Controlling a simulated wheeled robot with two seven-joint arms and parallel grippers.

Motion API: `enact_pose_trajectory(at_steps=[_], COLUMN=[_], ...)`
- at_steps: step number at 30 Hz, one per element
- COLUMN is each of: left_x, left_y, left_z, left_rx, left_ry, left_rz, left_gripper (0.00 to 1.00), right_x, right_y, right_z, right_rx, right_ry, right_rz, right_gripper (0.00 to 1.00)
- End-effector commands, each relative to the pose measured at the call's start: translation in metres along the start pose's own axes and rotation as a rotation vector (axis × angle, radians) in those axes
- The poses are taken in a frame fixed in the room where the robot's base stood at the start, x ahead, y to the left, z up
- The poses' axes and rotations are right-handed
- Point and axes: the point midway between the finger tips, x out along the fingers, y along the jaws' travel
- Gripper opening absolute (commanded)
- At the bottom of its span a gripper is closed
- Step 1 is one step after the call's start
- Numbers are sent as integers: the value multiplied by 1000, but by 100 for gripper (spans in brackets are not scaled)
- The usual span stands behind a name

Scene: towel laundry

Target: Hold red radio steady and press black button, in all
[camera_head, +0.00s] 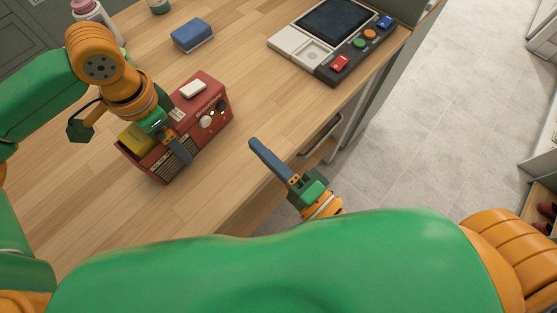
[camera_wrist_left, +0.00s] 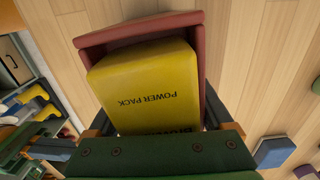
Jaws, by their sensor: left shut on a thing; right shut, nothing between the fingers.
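The red radio (camera_head: 210,90) stands on the wooden counter near its front edge, with a white block on top and round controls on its front. A small dark spot among these controls may be the black button; it is too small to be sure. A yellow power pack (camera_wrist_left: 150,88) sits in the radio's left end. My left gripper (camera_head: 180,148) is shut on the radio, with one finger across its front. The left wrist view shows its fingers either side of the red shell (camera_wrist_left: 140,28). My right gripper (camera_head: 256,147) is shut and empty, right of the radio and apart from it.
A blue block (camera_head: 192,36) lies behind the radio. A console with a dark screen (camera_head: 334,20) and coloured buttons stands at the back right. A pink-topped bottle (camera_head: 88,10) is at the back left. The counter (camera_head: 255,80) between radio and console is clear.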

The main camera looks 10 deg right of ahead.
Motion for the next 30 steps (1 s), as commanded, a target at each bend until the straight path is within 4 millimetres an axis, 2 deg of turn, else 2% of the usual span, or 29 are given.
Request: enact_pose_trajectory(at_steps=[3,9,30], left_x=[0,0,-1], left_y=[0,-1,-1], left_z=[0,0,0], left_rx=[-1,-2,-3], left_ry=[0,0,-1], left_rz=[-1,-2,-2], left_gripper=[0,0,0], right_x=[-22,-43,-46], right_y=[1,1,0], right_z=[1,0,0], right_rx=[-2,-2,-1], right_ry=[-6,-1,1], right_rz=[5,3,0], right_gripper=[0,0,0])
